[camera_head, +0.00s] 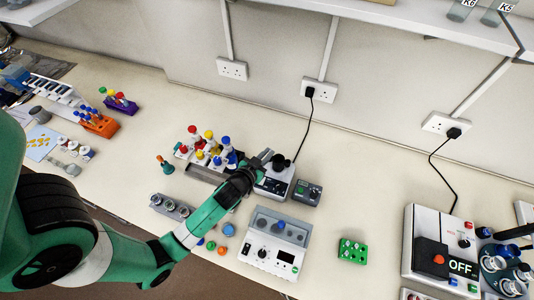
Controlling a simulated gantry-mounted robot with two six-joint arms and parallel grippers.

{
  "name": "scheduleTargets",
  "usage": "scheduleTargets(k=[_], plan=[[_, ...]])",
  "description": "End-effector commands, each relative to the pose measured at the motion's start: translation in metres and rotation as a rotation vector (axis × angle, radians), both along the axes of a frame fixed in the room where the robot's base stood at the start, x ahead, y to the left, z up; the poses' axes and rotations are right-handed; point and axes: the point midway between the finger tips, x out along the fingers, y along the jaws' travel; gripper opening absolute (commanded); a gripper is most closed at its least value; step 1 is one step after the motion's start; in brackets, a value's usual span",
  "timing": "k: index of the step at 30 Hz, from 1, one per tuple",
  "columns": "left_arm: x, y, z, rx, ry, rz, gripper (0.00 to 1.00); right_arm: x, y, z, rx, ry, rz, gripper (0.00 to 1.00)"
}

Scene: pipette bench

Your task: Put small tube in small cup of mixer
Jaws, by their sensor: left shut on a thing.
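My left arm reaches in from the left, and its gripper (264,157) is at the mixer (274,183), a white box with a dark front panel. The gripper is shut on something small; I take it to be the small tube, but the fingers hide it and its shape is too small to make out. The gripper is just left of the mixer's black round cup (280,160), close to it in the picture. I cannot tell whether they touch. The inside of the cup does not show. My right gripper is not in view.
A rack of tubes with coloured caps (208,146) stands left of the gripper. A small grey device (307,192) sits right of the mixer. A white device (274,243) and a green block (352,251) are in front. The bench between mixer and OFF box (440,250) is mostly clear.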

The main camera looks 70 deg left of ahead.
Motion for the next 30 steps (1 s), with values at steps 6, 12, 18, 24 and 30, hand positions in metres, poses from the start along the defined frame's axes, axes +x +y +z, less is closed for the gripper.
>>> scheduleTargets(k=[6,12,18,24,30], plan=[[0.0,0.0,-0.013,0.001,-0.001,0.0,0.0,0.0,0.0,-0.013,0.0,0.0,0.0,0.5],[0.0,0.0,-0.012,0.001,-0.001,0.0,0.0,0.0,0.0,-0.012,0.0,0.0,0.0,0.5],[0.0,0.0,-0.013,0.001,-0.001,0.0,0.0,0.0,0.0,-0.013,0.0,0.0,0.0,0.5],[0.0,0.0,-0.019,0.001,-0.001,0.0,0.0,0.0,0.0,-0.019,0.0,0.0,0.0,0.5],[0.0,0.0,-0.02,0.001,-0.001,0.0,0.0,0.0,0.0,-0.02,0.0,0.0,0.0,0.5]])
